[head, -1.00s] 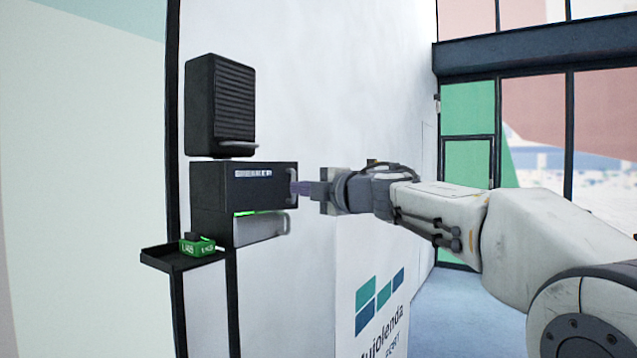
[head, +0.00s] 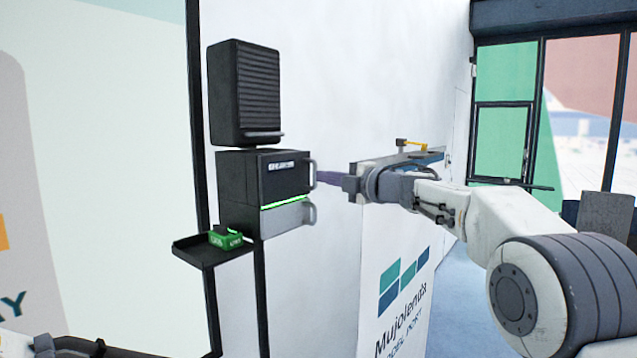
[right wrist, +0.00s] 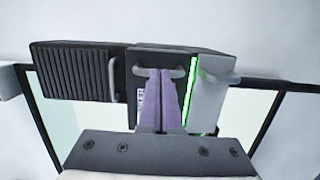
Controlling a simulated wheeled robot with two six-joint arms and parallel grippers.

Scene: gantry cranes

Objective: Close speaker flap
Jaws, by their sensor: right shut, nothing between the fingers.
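The black flap (head: 275,182) with the pale, partly readable speaker label is the front of a dark wall box. It has a grey bar handle (head: 313,173) at its right edge. It looks about flush with the box, though a small gap cannot be ruled out. My right gripper (head: 321,177) is shut and empty, its purple fingers pointing at the handle. In the right wrist view the fingertips (right wrist: 160,73) overlap the flap's handle (right wrist: 158,72); contact cannot be told. My left gripper is not in view.
A ribbed black unit (head: 246,92) sits above. A green light strip (head: 285,202) and a grey panel with its own handle (head: 288,216) are below. A black tray (head: 205,258) with a green block (head: 225,238) juts out lower left.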

